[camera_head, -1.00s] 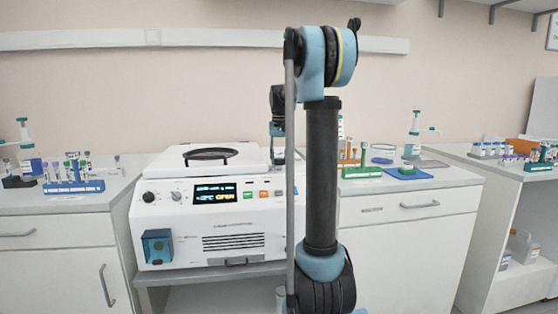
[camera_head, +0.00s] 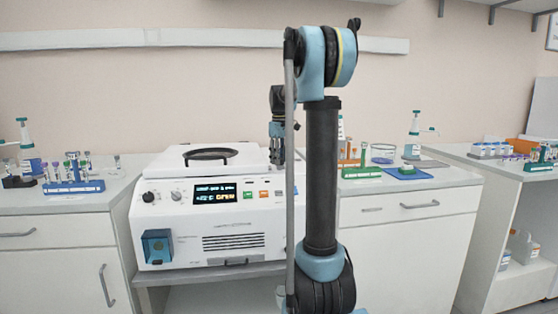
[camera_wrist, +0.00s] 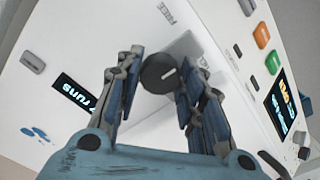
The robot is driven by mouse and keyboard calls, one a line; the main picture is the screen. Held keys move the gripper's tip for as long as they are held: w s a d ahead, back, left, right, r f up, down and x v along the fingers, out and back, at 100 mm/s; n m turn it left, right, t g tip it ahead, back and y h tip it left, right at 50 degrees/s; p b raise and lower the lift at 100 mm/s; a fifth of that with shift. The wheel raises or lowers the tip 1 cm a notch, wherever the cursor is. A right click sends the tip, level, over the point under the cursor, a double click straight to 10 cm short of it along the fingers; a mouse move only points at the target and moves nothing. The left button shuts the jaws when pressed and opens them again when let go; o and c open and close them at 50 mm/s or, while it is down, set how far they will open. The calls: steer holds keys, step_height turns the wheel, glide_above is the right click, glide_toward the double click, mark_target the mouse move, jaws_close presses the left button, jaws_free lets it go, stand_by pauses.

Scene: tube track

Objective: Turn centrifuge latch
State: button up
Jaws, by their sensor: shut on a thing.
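The white centrifuge (camera_head: 160,225) stands on the bench, its lid (camera_head: 170,165) lying flat on top with a dark round window ring. In the wrist view the latch, a dark round knob (camera_wrist: 153,84) with a white mark, sits on the white top surface. My gripper (camera_wrist: 161,75) is shut on this knob, one finger on either side. In the head view my gripper (camera_head: 278,152) is at the right end of the centrifuge top, partly covered by my arm. The latch is not visible there.
The centrifuge front has a lit screen (camera_head: 215,193), an orange button (camera_head: 263,194) and a blue box (camera_head: 157,247). A blue tube rack (camera_head: 73,186) stands left. A green rack (camera_head: 360,173) and a blue mat (camera_head: 407,173) lie right.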

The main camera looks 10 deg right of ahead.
steer(key=shift+w+n, duration=0.1)
steer(key=shift+n, duration=0.2)
stand_by(0.4)
steer(key=o, duration=1.1)
steer(key=shift+c, duration=0.2)
steer(key=shift+r, duration=0.15)
step_height(320, 180, up, 12)
steer(key=shift+f, duration=0.2)
